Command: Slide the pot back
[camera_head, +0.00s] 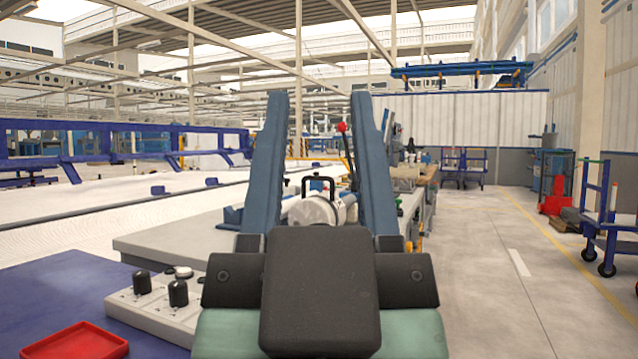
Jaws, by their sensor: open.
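My gripper (320,98) points away from the camera, with its two long blue-grey fingers spread apart. No object is held between them. A white rounded object (316,211) with a black handle-like frame (318,183) shows in the gap between the fingers, farther off. I cannot tell whether this is the pot. Its lower part is hidden behind my dark wrist block, and the fingers cover what lies beside it. No other pot can be made out.
A red tray (75,342) lies on a blue surface (60,290) at lower left. A light panel with black knobs (178,292) stands beside it, next to a grey worktop (165,240). Open floor (490,285) lies to the right, with a blue cart (608,215) at the edge.

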